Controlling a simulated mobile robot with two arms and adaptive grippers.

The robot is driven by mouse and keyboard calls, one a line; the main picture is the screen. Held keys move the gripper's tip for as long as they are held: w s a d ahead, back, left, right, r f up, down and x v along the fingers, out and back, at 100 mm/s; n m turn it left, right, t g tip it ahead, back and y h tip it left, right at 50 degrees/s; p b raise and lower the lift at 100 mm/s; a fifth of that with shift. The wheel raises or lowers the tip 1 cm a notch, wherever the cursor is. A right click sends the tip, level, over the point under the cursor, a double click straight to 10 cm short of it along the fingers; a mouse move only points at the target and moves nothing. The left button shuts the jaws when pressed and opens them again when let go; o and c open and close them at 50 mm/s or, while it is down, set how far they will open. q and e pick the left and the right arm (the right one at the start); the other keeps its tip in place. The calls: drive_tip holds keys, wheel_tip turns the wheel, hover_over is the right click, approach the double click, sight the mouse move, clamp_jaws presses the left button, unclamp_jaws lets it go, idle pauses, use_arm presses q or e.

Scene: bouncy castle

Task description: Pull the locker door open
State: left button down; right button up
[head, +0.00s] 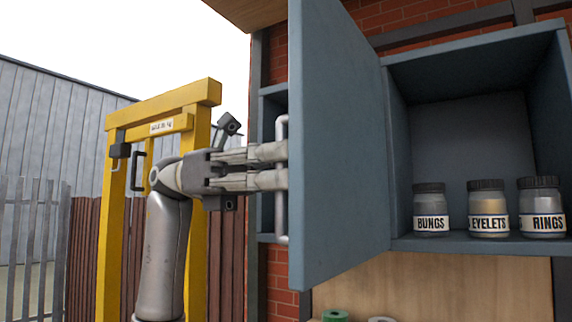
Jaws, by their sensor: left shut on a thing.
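The blue-grey locker door (338,150) stands swung out from the locker (480,48), hinged on the locker's left side, with the inside in plain view. A pale upright bar handle (281,225) is on the door's outer face, at its left edge in the picture. My left gripper (284,164) reaches in from the left and is shut on the handle. Its fingertips are partly hidden behind the door's edge. My right gripper is not in view.
Jars labelled BUNGS (430,212), EYELETS (488,210) and RINGS (541,210) stand on the locker floor. A yellow frame (112,230) stands behind my left arm. A green item (334,315) sits low, below the locker.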

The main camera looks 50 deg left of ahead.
use_arm(q)
drive_tip(key=c, duration=1.5)
unclamp_jaws()
drive_tip(key=a, duration=0.4)
drive_tip(key=s+a, duration=0.1)
drive_tip(key=a, duration=0.2)
drive_tip(key=s+a, duration=0.1)
drive_tip(key=a, duration=0.3)
drive_tip(key=shift+s+a, duration=0.15)
drive_tip(key=shift+a, duration=0.2)
